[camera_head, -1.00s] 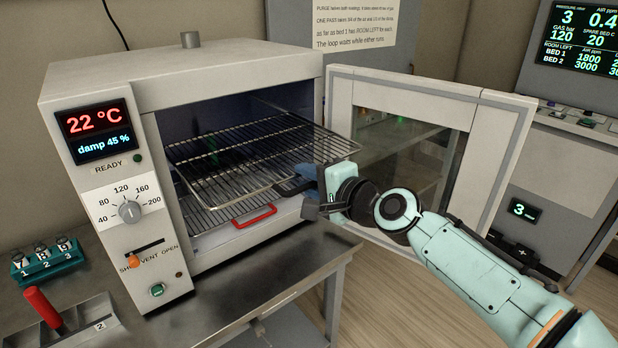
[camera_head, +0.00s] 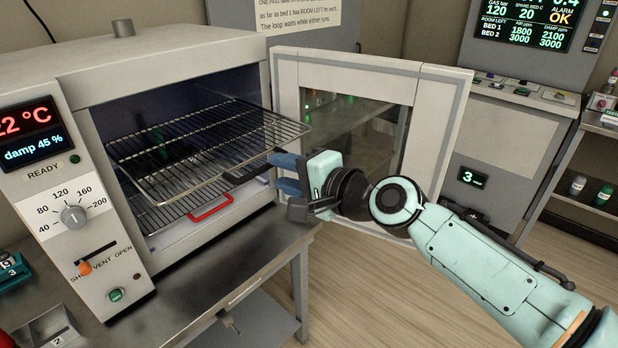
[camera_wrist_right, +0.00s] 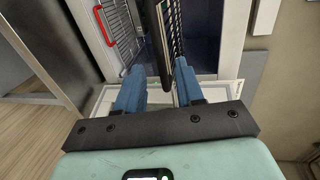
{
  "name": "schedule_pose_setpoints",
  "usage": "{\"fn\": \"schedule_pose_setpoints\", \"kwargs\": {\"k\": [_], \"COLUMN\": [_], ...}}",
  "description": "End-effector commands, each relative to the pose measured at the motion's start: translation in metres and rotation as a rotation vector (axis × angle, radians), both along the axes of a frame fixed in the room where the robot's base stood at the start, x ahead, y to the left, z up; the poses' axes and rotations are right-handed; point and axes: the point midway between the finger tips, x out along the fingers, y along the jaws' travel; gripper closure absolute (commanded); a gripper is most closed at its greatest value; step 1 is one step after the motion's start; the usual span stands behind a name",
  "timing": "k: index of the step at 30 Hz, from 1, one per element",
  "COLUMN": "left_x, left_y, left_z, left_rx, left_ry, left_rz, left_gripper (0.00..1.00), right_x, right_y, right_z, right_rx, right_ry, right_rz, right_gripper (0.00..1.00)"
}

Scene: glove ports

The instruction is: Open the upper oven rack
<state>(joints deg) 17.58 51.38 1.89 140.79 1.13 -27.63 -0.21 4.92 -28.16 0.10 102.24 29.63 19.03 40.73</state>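The upper oven rack (camera_head: 205,145) is a wire shelf that sticks partly out of the open oven. A dark handle (camera_head: 246,172) is at its front edge; a dark bar, likely this handle, shows in the right wrist view (camera_wrist_right: 160,42). My right gripper (camera_head: 287,173) is just in front of the handle, with its blue fingers apart. In the right wrist view the gripper (camera_wrist_right: 158,90) is open, the dark bar lying in line with the gap between its fingers. I cannot tell whether they touch it. My left gripper is not in view.
A lower rack with a red handle (camera_head: 210,207) sits beneath. The oven door (camera_head: 380,82) stands open on the right, behind my right arm. The oven front has a dial (camera_head: 73,215) and an orange slider (camera_head: 85,268). A metal table (camera_head: 215,270) carries the oven.

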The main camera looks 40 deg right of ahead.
Motion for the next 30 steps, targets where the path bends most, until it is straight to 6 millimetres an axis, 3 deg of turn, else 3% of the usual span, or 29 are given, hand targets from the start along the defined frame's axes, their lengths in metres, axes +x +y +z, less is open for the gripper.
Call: {"fn": "schedule_pose_setpoints", "kwargs": {"k": [3, 10, 30], "left_x": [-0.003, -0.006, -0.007], "left_y": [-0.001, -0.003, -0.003], "left_z": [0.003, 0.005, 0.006], "left_rx": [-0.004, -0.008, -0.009], "left_ry": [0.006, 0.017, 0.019], "left_rz": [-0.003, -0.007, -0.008], "left_gripper": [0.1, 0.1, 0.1], "right_x": [-0.027, -0.056, -0.06], "right_y": [-0.003, -0.005, -0.005], "right_z": [0.007, 0.011, 0.011], "right_rx": [-0.001, 0.0, 0.0], "right_ry": [-0.002, 0.001, 0.004], "right_rz": [-0.002, -0.001, 0.0], "right_gripper": [0.63, 0.63, 0.63]}}
